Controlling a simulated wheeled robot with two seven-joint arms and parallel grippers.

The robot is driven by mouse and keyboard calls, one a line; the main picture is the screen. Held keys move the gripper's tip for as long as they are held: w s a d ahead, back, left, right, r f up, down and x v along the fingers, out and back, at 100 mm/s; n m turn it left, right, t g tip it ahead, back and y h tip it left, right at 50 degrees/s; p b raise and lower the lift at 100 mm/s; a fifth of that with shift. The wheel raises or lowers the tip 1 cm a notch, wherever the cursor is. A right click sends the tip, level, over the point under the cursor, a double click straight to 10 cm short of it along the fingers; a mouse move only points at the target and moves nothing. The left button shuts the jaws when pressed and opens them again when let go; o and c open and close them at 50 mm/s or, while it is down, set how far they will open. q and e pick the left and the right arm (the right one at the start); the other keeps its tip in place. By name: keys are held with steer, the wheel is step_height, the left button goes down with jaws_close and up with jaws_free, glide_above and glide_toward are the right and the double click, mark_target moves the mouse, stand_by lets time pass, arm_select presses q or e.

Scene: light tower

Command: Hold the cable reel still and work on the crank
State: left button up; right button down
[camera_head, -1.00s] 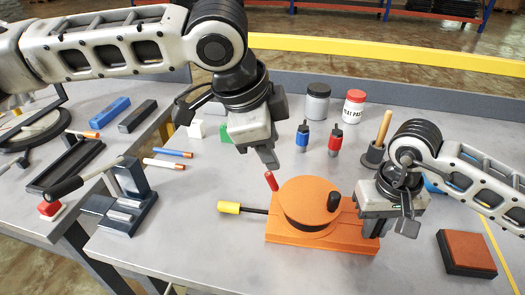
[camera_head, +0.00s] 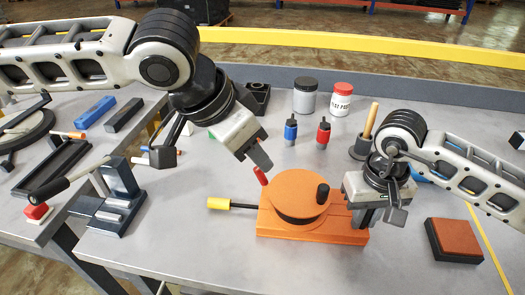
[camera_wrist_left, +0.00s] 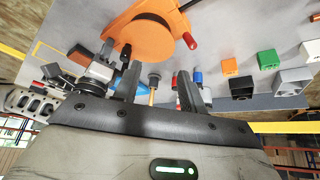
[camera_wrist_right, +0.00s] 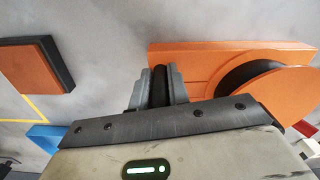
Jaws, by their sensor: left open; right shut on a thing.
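The orange cable reel (camera_head: 297,195) stands on an orange base (camera_head: 285,232) on the table, with a black knob (camera_head: 323,193) on top. A red handle (camera_head: 261,176) rises at its far left edge. A yellow grip (camera_head: 218,203) on a black rod extends left from the base. My left gripper (camera_head: 257,158) is open and empty, just above the red handle; both fingers show apart in the left wrist view (camera_wrist_left: 158,88). My right gripper (camera_head: 367,216) is shut on a black post (camera_wrist_right: 160,86) at the base's right end.
Blue (camera_head: 290,131) and red (camera_head: 323,134) small bottles, a grey jar (camera_head: 305,96) and a red-lidded jar (camera_head: 342,98) stand behind the reel. A brown-topped block (camera_head: 455,239) lies right. A dark stand (camera_head: 115,195) is left. The table in front of the yellow grip is clear.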

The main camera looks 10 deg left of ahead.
arm_select(q)
steer(key=m+g, duration=0.6)
steer(key=m, duration=0.9)
glide_toward(323, 186)
steer(key=x, duration=1)
steer(key=shift+s+d+f, duration=0.1)
steer(key=shift+d+f, duration=0.05)
steer(key=shift+f, duration=0.2)
jaws_close()
